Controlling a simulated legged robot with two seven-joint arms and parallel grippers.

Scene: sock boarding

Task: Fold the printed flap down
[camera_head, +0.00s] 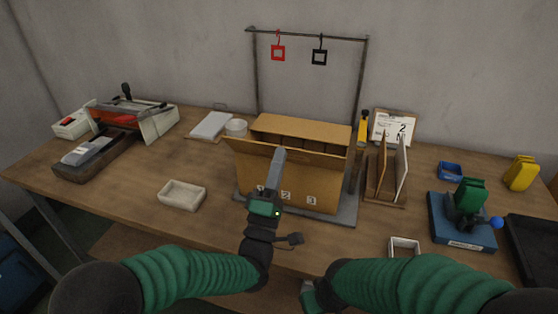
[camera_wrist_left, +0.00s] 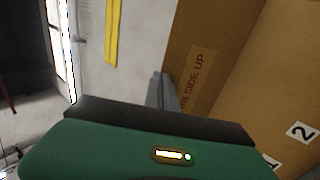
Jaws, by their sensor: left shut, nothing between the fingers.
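A brown cardboard box (camera_head: 315,187) stands on a grey base plate (camera_head: 347,214) at the middle of the table, with numbered labels on its front. Its near flap (camera_head: 320,159) stands out along the front top edge, tilted up towards me. My right gripper (camera_head: 309,297) is partly hidden at the bottom edge.
Dividers (camera_head: 385,180) stand in a wooden holder right of the box. A hanging rack (camera_head: 305,34) rises behind it. A blue stand with a green block (camera_head: 469,194) is at the right. A pale tray (camera_head: 181,195) lies left, with bare table around it.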

